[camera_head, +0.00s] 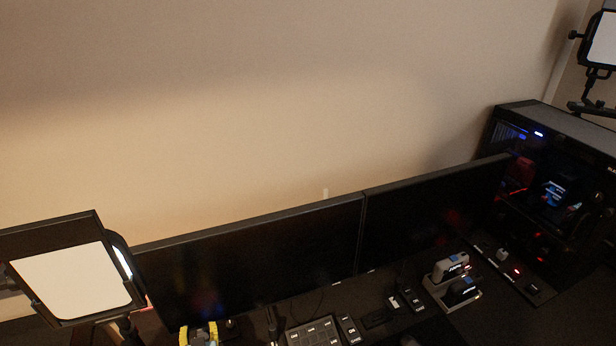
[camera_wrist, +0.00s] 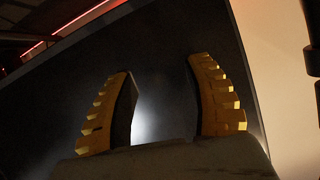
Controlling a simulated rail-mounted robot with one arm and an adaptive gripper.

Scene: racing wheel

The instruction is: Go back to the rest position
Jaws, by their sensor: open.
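My gripper (camera_wrist: 161,68) is open in the wrist view, with two yellow ridged fingers spread apart and nothing between them. A large dark panel fills the background behind the fingers, with a pale glow between them. In the head view, the yellow fingers of my gripper (camera_head: 199,331) show at the bottom edge, in front of the left monitor (camera_head: 250,260). The rest of my arm is out of that view.
A right monitor (camera_head: 435,220) stands beside the left one. A lit PC case (camera_head: 550,180) is at the right. A light panel (camera_head: 72,280) stands at the left, another (camera_head: 602,40) at the top right. A button box (camera_head: 313,332) and a two-slot dock (camera_head: 452,282) sit on the desk.

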